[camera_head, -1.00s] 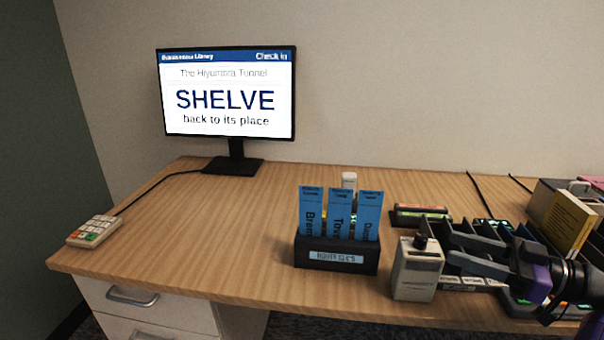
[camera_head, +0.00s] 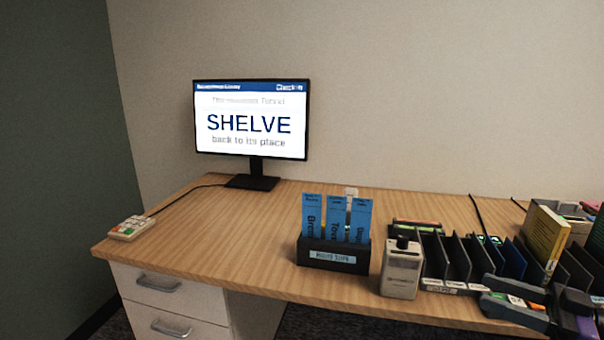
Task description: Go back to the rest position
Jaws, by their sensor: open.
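My gripper (camera_head: 512,304) is at the lower right, in front of the desk's front edge area and the row of dark dividers (camera_head: 462,258). Its two grey fingers point left and stand apart, with nothing seen between them. The rest of my arm runs out of the picture at the lower right corner.
The wooden desk (camera_head: 225,245) holds a monitor (camera_head: 250,122) reading "SHELVE back to its place", a keypad (camera_head: 131,228), a black box of blue slips (camera_head: 333,252) and a grey device with a knob (camera_head: 402,268). A yellow book (camera_head: 545,236) stands among the dividers. The desk's left middle is clear.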

